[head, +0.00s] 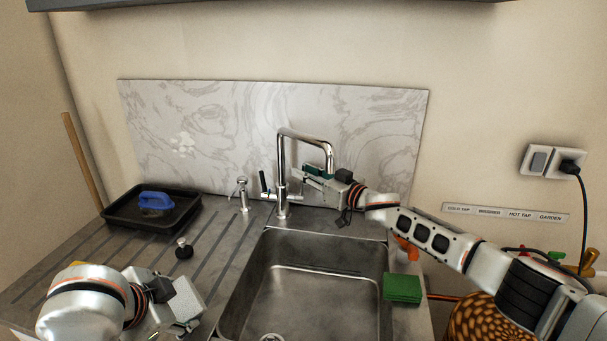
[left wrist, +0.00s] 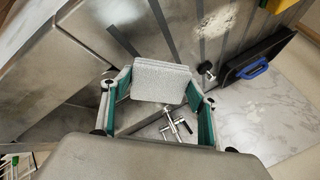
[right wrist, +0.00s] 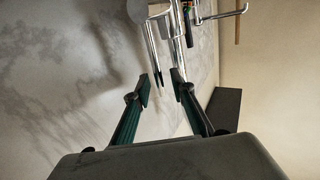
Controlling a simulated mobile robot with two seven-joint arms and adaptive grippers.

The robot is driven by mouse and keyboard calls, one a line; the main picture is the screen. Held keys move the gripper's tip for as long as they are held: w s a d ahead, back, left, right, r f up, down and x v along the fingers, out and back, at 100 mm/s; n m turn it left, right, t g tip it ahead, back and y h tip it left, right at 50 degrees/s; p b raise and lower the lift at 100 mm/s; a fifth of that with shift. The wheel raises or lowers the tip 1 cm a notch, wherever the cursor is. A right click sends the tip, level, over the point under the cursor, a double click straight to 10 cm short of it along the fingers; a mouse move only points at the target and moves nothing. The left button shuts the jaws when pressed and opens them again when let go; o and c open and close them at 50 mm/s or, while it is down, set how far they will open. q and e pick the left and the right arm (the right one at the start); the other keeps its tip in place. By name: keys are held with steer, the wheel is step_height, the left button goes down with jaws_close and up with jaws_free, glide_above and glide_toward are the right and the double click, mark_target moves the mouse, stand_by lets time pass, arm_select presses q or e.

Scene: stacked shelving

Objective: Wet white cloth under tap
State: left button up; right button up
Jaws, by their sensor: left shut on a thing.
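The white cloth (left wrist: 160,82) is a pale, folded textured pad. My left gripper (left wrist: 160,100) is shut on it, with a finger at each side. In the head view the cloth (head: 189,297) is at the lower left, over the draining board beside the sink (head: 236,283), not under the tap. The chrome tap (head: 281,170) stands behind the sink, its spout arching to the right. My right gripper (head: 314,178) is beside the tap, below the spout. Its fingers (right wrist: 163,88) are apart with nothing between them. I cannot see water running.
A black tray (head: 118,220) with a blue-handled brush (head: 155,201) stands at the back left. A soap dispenser (head: 243,192) and a small black-based plug (head: 183,249) are on the draining board. A green sponge (head: 402,288) lies right of the sink. The basin looks empty.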

arm_select(q)
steer(key=shift+f, duration=0.15)
arm_select(e)
steer(key=shift+w+a, duration=0.3)
jaws_close()
arm_select(q)
steer(key=shift+f+b, duration=0.4)
steer(key=shift+f, duration=0.05)
arm_select(e)
steer(key=shift+s+a+f, duration=0.1)
steer(key=shift+s+f, duration=0.15)
steer(key=shift+s, duration=0.1)
arm_select(q)
steer(key=shift+f, duration=0.25)
arm_select(e)
steer(key=shift+s+n, duration=0.2)
steer(key=shift+n, duration=0.2)
arm_select(q)
steer(key=shift+f+b, duration=0.15)
steer(key=shift+b, duration=0.15)
arm_select(e)
steer(key=shift+s+r, duration=0.1)
steer(key=shift+r, duration=0.1)
